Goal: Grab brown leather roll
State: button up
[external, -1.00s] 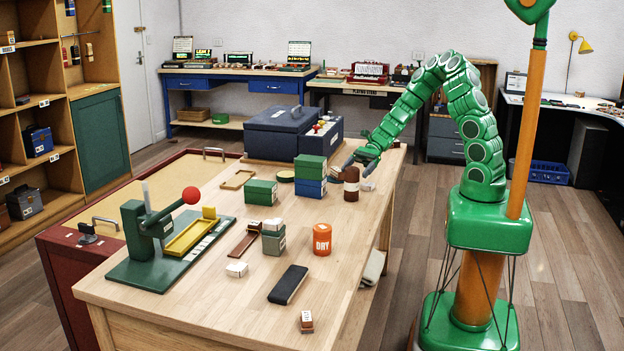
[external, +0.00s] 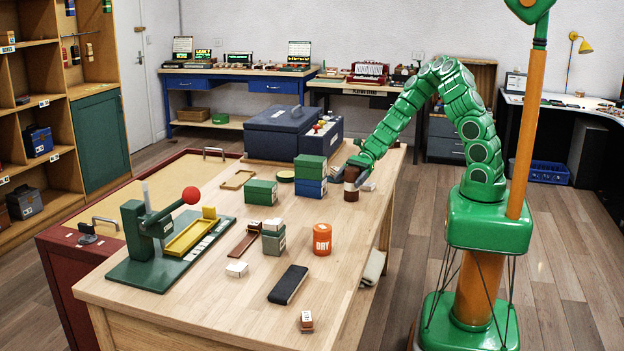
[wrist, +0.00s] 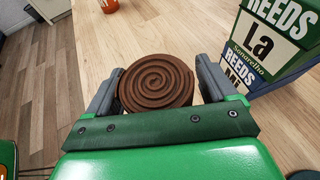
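The brown leather roll (external: 351,190) stands upright near the far right edge of the wooden table. In the wrist view its coiled spiral top (wrist: 157,86) faces the camera. My gripper (external: 354,174) is low at the roll, with the arm reaching in from the right. In the wrist view my gripper (wrist: 158,84) has one finger on each side of the roll. The fingers are spread about as wide as the roll, with a narrow gap seen at the right finger. Firm contact is not visible.
Stacked green and blue reed boxes (external: 311,177) stand close to the left of the roll. A dark blue case (external: 280,130) is behind them. An orange tin (external: 322,239) stands nearer the front. Free tabletop lies between the tin and the roll.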

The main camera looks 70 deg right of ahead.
jog(key=c, duration=1)
jog(key=shift+o, duration=0.2)
jog(key=shift+r, duration=0.1)
